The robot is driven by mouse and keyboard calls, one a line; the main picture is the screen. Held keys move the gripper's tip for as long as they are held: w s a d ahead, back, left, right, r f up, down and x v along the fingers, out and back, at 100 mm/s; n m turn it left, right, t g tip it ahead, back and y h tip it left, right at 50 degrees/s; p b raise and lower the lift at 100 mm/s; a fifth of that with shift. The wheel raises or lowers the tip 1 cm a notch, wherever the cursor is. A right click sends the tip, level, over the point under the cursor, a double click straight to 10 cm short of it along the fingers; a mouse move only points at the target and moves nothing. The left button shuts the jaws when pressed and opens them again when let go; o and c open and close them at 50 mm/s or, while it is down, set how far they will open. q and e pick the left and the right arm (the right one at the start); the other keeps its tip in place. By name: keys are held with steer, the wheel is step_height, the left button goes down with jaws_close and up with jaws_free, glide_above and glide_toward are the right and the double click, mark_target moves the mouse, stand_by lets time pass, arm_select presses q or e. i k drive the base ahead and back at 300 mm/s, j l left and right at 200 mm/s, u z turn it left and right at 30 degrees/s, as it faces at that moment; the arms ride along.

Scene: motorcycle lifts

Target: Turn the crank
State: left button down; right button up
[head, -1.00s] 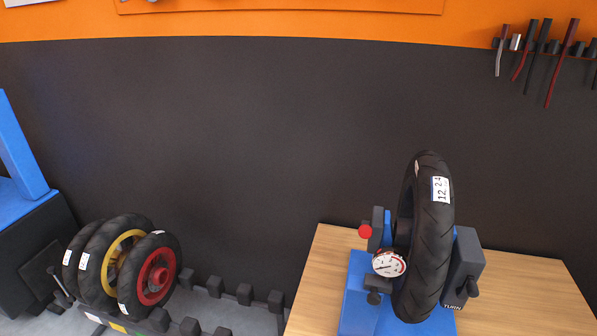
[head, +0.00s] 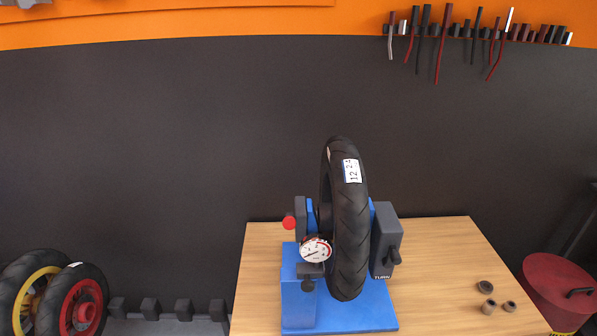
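The crank (head: 392,257) is a small dark handle on the right face of a dark grey box (head: 387,232), above a label reading TURN. The box belongs to a blue stand (head: 345,313) on the wooden table. A black tyre (head: 346,235) stands upright in the stand, with a white label reading 12 and further characters. A round white dial gauge (head: 315,250) and a red knob (head: 289,222) are on the stand's left side. Neither of my grippers is in view.
The wooden table (head: 257,268) has free room left and right of the stand. A red round-topped object (head: 560,285) stands right of the table. Wheels (head: 75,305) stand at lower left, and tools (head: 440,45) hang on the wall.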

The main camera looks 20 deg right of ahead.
mark_target(394, 257)
steer(key=z, duration=1.2)
